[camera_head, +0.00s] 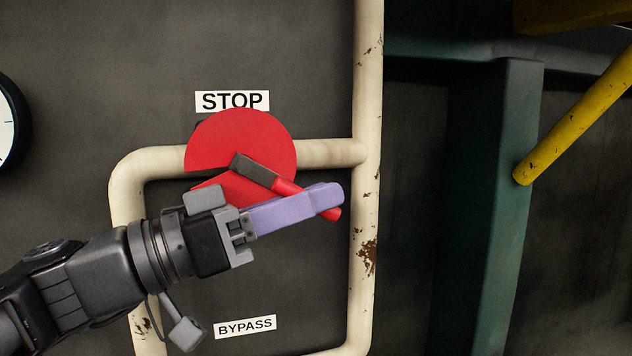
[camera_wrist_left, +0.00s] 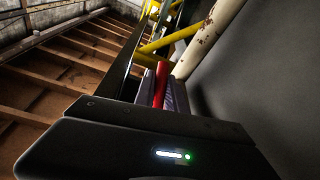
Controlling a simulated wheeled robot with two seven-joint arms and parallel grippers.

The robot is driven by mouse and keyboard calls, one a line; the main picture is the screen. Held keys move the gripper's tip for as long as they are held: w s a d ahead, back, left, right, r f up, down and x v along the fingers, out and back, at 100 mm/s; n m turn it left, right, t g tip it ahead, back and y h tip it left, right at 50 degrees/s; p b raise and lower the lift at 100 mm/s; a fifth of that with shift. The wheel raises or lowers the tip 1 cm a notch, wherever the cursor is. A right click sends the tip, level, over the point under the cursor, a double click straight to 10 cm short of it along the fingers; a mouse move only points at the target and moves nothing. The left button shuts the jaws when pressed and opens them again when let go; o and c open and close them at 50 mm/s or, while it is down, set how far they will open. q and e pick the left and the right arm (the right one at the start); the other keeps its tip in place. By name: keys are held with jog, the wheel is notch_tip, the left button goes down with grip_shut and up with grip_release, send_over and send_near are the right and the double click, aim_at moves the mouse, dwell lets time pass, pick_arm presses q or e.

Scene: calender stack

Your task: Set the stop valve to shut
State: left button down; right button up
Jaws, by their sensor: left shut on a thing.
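The stop valve shows in the head view as a red disc (camera_head: 232,138) under a white STOP label (camera_head: 232,101), on a cream pipe. Its lever has a dark grey inner part (camera_head: 256,170) and a red handle (camera_head: 286,187), and slants down to the right. My left gripper (camera_head: 325,197), with purple fingers, is shut on the red handle near its outer end. The fingers cover part of the handle, and the handle's tip shows below them. In the left wrist view the red handle (camera_wrist_left: 161,84) stands at the fingers. My right gripper is in neither view.
A rusty cream vertical pipe (camera_head: 366,120) stands right of the valve. A BYPASS label (camera_head: 245,327) is below. A round gauge (camera_head: 8,122) is at the left edge. A green post (camera_head: 497,200) and a yellow bar (camera_head: 575,120) stand at the right.

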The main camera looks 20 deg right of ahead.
pick_arm(q)
jog(key=shift+a+f+y, duration=0.2)
jog(key=shift+y, duration=0.2)
jog(key=c, duration=1.7)
grip_release()
jog(key=shift+d, duration=0.15)
